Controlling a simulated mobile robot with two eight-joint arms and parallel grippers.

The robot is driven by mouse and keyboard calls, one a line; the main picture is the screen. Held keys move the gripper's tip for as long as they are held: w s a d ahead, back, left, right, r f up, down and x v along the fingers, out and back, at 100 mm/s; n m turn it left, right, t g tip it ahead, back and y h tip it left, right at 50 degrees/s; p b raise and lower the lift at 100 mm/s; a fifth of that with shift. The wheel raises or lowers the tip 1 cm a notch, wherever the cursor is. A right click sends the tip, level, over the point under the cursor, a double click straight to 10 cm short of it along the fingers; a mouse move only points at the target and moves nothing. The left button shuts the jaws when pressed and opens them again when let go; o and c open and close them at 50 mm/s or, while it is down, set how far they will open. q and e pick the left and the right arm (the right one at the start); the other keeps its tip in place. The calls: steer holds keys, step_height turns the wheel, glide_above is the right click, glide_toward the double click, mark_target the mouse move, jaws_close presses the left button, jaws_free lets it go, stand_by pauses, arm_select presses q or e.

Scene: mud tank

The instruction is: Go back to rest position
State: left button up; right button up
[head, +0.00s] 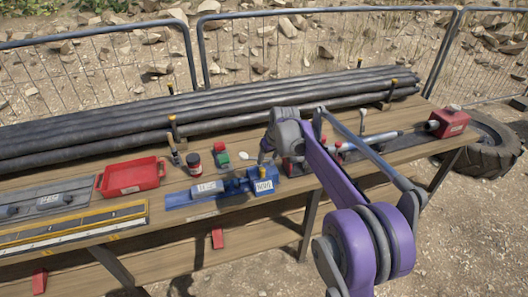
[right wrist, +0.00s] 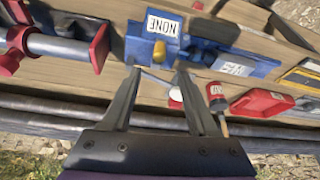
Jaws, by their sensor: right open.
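My right arm reaches over the wooden bench (head: 300,185) from the lower right of the head view. Its gripper (head: 264,152) is small there and partly hidden by the wrist, above the blue labelled fixture (head: 225,188). In the right wrist view my right gripper (right wrist: 158,75) is open, its two fingers spread. The blue fixture (right wrist: 155,45) with its label and a yellowish knob lies just beyond the fingertips. My left gripper is not in view.
A red tray (head: 131,176), a dark-red jar (head: 193,161) and a brush (head: 174,152) stand left of my gripper. Long dark pipes (head: 100,130) lie along the bench's back. A red box (head: 448,122) and a tyre (head: 492,145) are at the right. A fence (head: 100,70) stands behind.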

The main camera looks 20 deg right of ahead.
steer(key=shift+s, duration=0.1)
steer(key=s+a+r+m, duration=0.1)
steer(key=s+a, duration=0.1)
steer(key=s, duration=1.2)
steer(key=s+a+r+m, duration=0.1)
steer(key=s+a, duration=0.1)
steer(key=s, duration=1.2)
steer(key=s+f+t+h, duration=0.1)
steer(key=s+f, duration=0.5)
steer(key=s, duration=0.4)
steer(key=shift+s, duration=0.25)
